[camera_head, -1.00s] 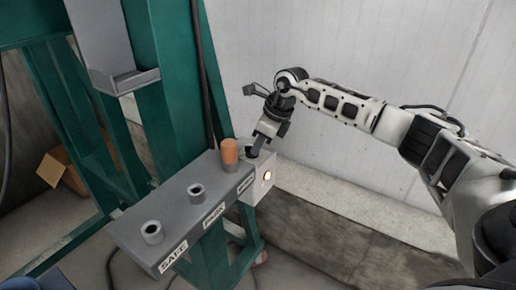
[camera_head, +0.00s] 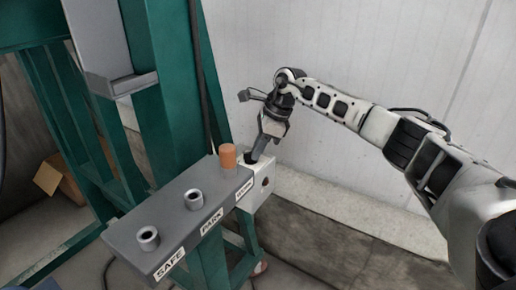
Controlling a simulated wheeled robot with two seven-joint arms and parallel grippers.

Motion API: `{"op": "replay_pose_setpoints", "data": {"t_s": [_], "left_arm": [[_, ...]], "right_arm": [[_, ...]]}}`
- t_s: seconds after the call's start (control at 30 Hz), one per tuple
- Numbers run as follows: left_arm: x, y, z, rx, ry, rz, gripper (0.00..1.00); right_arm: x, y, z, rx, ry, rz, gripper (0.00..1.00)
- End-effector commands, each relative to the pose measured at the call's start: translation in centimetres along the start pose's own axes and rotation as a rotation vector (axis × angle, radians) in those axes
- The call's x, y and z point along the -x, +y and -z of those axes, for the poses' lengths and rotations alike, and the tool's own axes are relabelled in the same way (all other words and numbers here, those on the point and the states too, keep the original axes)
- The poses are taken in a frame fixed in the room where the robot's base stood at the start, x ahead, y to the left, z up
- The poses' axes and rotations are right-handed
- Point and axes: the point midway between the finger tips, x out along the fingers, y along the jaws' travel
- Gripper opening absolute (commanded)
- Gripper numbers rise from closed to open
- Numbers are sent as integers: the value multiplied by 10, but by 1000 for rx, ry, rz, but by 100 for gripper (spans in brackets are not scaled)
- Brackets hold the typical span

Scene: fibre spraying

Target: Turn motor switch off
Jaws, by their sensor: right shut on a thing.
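The motor switch box (camera_head: 256,197) is a pale box at the right end of a grey shelf, and the round lamp (camera_head: 265,182) on its front is dark. A dark switch knob (camera_head: 250,158) stands on top of the box, mostly hidden by my gripper. My right gripper (camera_head: 256,153) reaches down from above and is shut on the knob. My left gripper is not in view.
The grey shelf (camera_head: 172,222) carries labels SAFE, PARK and a third. An orange cylinder (camera_head: 228,157) stands close left of my gripper, and two metal sockets (camera_head: 148,238) are further left. A green frame (camera_head: 165,90) rises behind. A cardboard box (camera_head: 62,180) lies at left.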

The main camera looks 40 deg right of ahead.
Motion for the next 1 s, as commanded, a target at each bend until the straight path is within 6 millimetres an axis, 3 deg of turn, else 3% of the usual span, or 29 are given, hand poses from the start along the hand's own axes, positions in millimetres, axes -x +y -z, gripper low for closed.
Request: {"op": "replay_pose_setpoints", "data": {"t_s": [0.17,0.2,0.27,0.67,0.77,1.0], "left_arm": [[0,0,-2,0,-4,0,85],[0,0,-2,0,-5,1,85],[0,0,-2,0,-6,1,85],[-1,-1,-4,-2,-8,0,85],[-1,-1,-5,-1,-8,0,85],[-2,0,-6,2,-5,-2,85]], "right_arm": [[1,0,0,3,1,2,0],[1,0,0,3,1,2,22],[1,0,0,2,1,2,33],[10,-1,0,0,-1,5,33],[26,-1,0,-1,-2,6,33],[85,-1,0,0,-2,7,33]]}}
